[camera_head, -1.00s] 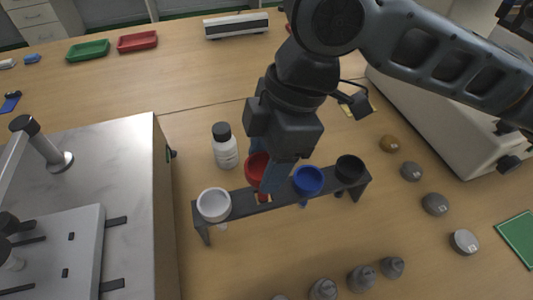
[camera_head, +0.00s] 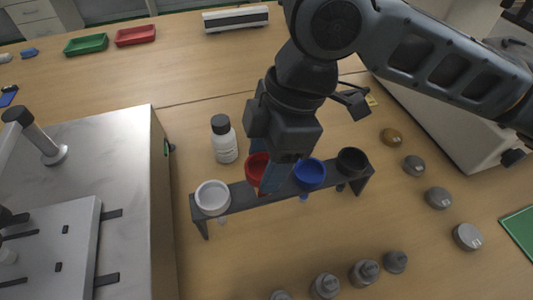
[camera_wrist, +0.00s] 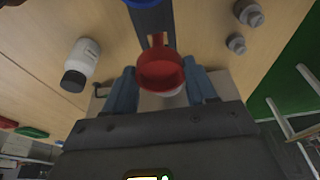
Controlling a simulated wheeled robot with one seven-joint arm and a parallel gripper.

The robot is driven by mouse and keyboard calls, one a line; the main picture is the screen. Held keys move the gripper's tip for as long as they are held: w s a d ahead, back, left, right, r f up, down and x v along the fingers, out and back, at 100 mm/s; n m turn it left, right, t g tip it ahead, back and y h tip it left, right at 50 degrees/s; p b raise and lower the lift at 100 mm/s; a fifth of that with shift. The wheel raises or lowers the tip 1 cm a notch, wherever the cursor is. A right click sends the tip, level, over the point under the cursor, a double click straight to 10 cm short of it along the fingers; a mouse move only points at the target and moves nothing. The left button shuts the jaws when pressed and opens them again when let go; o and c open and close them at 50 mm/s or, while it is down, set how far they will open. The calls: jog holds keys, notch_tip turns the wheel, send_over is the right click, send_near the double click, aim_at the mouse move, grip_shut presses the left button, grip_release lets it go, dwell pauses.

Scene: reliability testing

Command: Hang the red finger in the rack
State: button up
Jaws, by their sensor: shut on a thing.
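The red finger is a red funnel-shaped cup (camera_head: 257,167), upright and partly hidden by my gripper in the head view. My gripper (camera_head: 268,180) is shut on it, and the red cup (camera_wrist: 161,72) also shows between the two blue fingers in the wrist view. The dark rack (camera_head: 236,194) stands on the table. The cup is at the rack's bar, between the white cup (camera_head: 212,199) and the blue cup (camera_head: 309,174). The fingers hide whether it rests in its slot. A black cup (camera_head: 352,161) sits at the rack's right end.
A white bottle with a black cap (camera_head: 224,140) stands just behind the rack. A metal-topped box (camera_head: 105,160) is close on the left. Several grey weights (camera_head: 364,272) stand in front, with more round pieces (camera_head: 438,197) at the right.

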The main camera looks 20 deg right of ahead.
jog(key=shift+f+b, duration=0.55)
jog(key=shift+f, duration=0.45)
jog(key=shift+f, duration=0.15)
jog(key=shift+f+b, duration=0.4)
jog(key=shift+f, duration=0.1)
jog(key=o, duration=1.4)
jog(key=shift+r, duration=0.1)
jog(key=shift+p+v, duration=2.75)
jog(key=shift+v, duration=0.7)
